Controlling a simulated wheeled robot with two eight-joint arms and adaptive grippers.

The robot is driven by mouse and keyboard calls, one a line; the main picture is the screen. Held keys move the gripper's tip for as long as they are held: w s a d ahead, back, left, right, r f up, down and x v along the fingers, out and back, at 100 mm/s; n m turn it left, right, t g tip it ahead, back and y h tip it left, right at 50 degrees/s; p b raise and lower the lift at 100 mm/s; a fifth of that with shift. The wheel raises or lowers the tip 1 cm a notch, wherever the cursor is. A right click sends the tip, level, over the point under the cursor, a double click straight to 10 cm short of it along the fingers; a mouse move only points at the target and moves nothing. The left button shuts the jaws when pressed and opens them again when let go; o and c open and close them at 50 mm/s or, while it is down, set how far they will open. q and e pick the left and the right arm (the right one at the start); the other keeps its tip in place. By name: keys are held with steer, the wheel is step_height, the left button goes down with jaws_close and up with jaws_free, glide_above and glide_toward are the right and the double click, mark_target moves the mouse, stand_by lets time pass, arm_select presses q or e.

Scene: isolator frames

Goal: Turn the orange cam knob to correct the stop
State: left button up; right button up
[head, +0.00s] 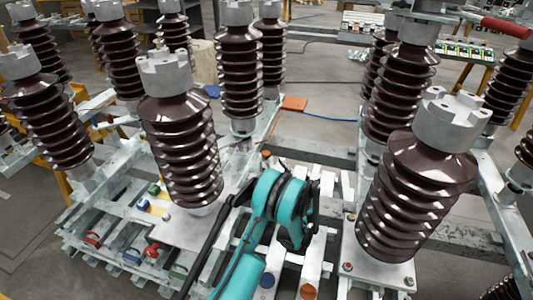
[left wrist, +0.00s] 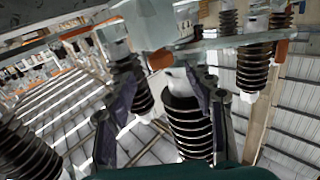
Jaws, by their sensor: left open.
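I cannot say for sure which part is the orange cam knob. A round orange cap (head: 308,291) sits on the grey frame at the bottom of the head view, and a small orange-brown one (head: 267,154) sits beyond my arm. My teal left arm (head: 290,205) reaches over the frame between two brown insulators; its fingers are hard to make out there. In the left wrist view my left gripper (left wrist: 167,80) is open, its dark fingers spread apart with nothing held. An orange part (left wrist: 160,58) shows just beyond the fingertips. My right gripper is not in view.
Tall ribbed insulators stand close on the left (head: 180,140) and right (head: 417,185) of my arm. Red (head: 151,250), blue, green and yellow caps sit on the frame at left. An orange plate (head: 294,103) lies behind. A red-handled bar (head: 505,26) is at upper right.

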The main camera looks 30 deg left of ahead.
mark_target(268, 158)
arm_select(q)
steer(key=shift+w+a+f+n, duration=0.15)
steer(key=shift+w+a+n, duration=0.15)
steer(key=shift+a, duration=0.1)
steer(key=b+x, duration=0.2)
steer(key=x, duration=0.3)
steer(key=shift+a, duration=0.15)
steer(key=shift+x, duration=0.8)
steer(key=c, duration=1.2)
